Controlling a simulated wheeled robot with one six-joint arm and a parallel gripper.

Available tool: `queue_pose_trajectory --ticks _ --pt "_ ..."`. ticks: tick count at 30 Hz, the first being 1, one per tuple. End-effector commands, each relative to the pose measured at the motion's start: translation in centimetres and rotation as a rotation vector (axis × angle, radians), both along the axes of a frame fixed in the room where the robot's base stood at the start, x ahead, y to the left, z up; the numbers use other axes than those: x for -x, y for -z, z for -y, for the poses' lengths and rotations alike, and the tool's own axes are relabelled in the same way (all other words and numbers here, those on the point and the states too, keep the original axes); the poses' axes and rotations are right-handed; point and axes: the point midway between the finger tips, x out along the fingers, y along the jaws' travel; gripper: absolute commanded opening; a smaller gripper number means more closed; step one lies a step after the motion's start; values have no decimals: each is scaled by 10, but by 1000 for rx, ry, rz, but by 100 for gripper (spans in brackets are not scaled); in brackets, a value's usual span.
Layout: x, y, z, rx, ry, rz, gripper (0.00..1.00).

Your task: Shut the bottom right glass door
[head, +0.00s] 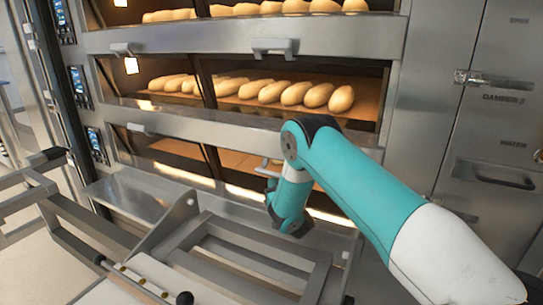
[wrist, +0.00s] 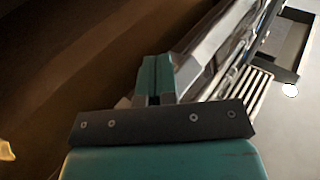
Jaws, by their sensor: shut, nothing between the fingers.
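The bottom deck (head: 235,160) of the oven shows a lit, orange-brown interior on its right side, with my arm across it. The bottom right glass door is mostly hidden behind my arm, so I cannot tell its exact angle. A small pale metal piece, possibly its handle, shows just left of my arm. My gripper (wrist: 155,62) is shut and empty in the wrist view, with its teal fingers together. A dark brown surface fills the left of that view, and a metal edge runs close along the right of the fingers. I cannot tell whether the fingers touch anything.
The middle deck (head: 205,107) and top deck hold rows of bread loaves (head: 293,94). Handles (head: 273,47) project from the steel front. A metal frame (head: 255,260) stands below and in front of the oven. Steel panels (head: 495,120) stand at right.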

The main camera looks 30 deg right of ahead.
Motion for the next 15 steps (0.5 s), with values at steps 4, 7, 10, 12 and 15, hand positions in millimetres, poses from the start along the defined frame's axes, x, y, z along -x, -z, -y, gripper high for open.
queue_pose_trajectory --ticks 4,7,10,12,15 --pt "0 0 0 0 0 0 0" --pt "0 -1 0 0 0 0 0" --pt "0 -4 0 0 0 0 0" --pt "0 -8 0 0 0 1 0" --pt "0 -15 0 0 0 3 0"
